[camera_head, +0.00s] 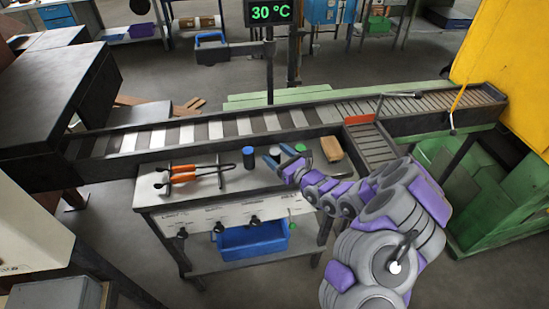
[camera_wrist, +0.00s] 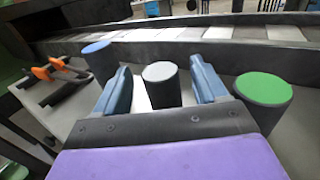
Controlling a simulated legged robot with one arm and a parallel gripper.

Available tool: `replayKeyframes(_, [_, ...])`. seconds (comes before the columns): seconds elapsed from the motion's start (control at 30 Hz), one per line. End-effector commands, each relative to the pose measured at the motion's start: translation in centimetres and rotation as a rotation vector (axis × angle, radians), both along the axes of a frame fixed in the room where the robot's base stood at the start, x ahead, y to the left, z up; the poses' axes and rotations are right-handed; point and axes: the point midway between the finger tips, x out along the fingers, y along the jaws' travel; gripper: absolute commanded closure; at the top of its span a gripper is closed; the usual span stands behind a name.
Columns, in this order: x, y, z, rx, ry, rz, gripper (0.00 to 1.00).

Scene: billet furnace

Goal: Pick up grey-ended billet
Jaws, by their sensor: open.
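The grey-ended billet (camera_wrist: 161,88) is a dark upright cylinder with a pale grey top. In the wrist view it stands between the two blue fingers of my gripper (camera_wrist: 160,68), with a visible gap on each side. In the head view the grey-ended billet (camera_head: 275,151) is partly hidden behind my gripper (camera_head: 282,157). My gripper is open and low over the workbench (camera_head: 225,196). The billet's lower part is hidden by the gripper body in the wrist view.
A blue-ended billet (camera_wrist: 99,62) stands to the left and a green-ended billet (camera_wrist: 264,97) close to the right finger. Orange-handled tongs (camera_head: 190,174) lie left on the bench. A tan block (camera_head: 331,149) lies right. The roller conveyor (camera_head: 245,122) runs behind.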

Motion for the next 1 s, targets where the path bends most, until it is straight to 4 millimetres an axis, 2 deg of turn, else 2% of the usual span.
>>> replayKeyframes(0.13, [-0.01,-0.03,0.01,0.000,0.000,0.000,0.28])
replayKeyframes(0.87, [-0.04,-0.04,-0.01,0.001,0.001,0.000,0.98])
replayKeyframes(1.0, [-0.04,-0.04,-0.01,0.001,0.001,0.000,1.00])
